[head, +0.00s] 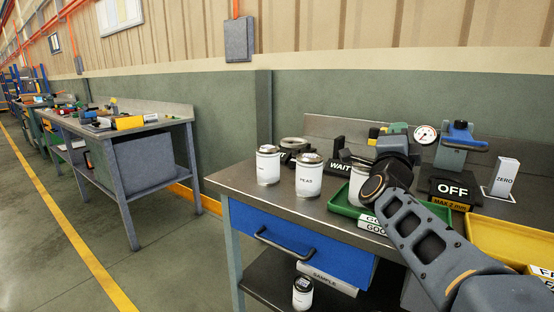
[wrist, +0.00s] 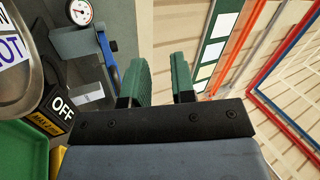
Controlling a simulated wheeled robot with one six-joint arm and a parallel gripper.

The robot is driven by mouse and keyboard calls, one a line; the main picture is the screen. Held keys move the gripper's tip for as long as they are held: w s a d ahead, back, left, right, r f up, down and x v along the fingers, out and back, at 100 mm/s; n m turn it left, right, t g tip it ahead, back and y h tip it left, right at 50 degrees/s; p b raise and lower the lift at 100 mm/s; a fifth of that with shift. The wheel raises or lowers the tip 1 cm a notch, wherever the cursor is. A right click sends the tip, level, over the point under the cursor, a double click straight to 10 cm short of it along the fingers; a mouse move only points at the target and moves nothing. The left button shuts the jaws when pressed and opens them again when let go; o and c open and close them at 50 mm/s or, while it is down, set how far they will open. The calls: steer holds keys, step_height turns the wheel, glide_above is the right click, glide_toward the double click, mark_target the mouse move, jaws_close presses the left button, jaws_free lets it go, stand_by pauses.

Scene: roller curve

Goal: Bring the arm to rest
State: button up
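My arm (head: 425,235) reaches up from the lower right in the head view, over the front of the workbench (head: 240,178). Its wrist is raised above the bench top. In the wrist view my gripper (wrist: 162,78) has two green fingers standing apart, with nothing between them. Beyond the fingers is the beige wall, so the gripper points away from the bench top. In the head view the arm's end mostly hides the gripper.
Two labelled white cans (head: 308,178) stand on the bench's left part. A green tray (head: 345,203) holds another can, partly behind my arm. A yellow tray (head: 500,240), a gauge (head: 425,134), an OFF block (head: 452,188) and a ZERO block (head: 503,178) stand nearby. The aisle at left is clear.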

steer(key=a+n+y+p, duration=0.2)
steer(key=a+r+n+y+p, duration=0.1)
steer(key=a+n+y+p, duration=0.1)
steer(key=n+y, duration=0.1)
steer(key=a+n+g+y+p, duration=0.1)
steer(key=a+n+y+p, duration=0.1)
steer(key=n+y, duration=0.1)
steer(key=shift+w+r+p, duration=0.2)
steer(key=shift+r+p, duration=0.05)
steer(key=shift+p, duration=0.05)
steer(key=s+a+f+n+g+y+p, duration=0.2)
steer(key=s+n+g+p, duration=0.4)
steer(key=s+p, duration=0.3)
steer(key=s+a+f+n+g+y+p, duration=0.2)
steer(key=s+a+f+n+g+p, duration=0.2)
steer(key=s, duration=0.7)
step_height(320, 180, down, 2)
steer(key=n+g+p, duration=0.3)
steer(key=g+p, duration=0.1)
steer(key=p, duration=0.1)
steer(key=shift+g, duration=0.4)
steer(key=shift+s+f, duration=0.1)
